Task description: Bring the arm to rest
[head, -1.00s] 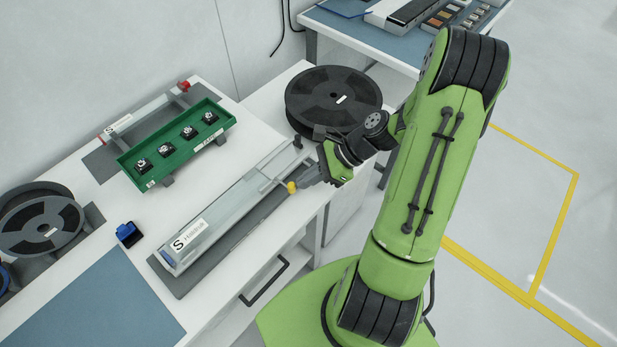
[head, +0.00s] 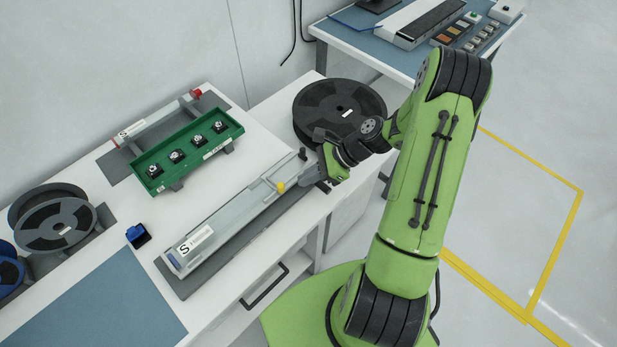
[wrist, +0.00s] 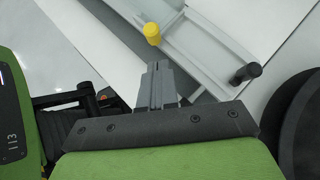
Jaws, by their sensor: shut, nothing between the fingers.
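My gripper (head: 308,174) is shut and empty, at the right end of a long grey labelled fixture (head: 222,222) on the white bench. In the wrist view, its grey fingers (wrist: 155,72) are together, just below a yellow knob (wrist: 152,33) in the picture, with a gap between. The yellow knob (head: 281,187) ends a thin lever on the fixture in the head view. My green arm reaches in from the right, with its elbow raised. The far side of the fingers is hidden.
A black reel (head: 340,112) lies just behind my gripper. A black post (wrist: 247,73) stands on the fixture. A green tray (head: 215,143) with several small parts, a blue-and-black item (head: 138,236) and other reels (head: 55,222) are left. Floor at right is open.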

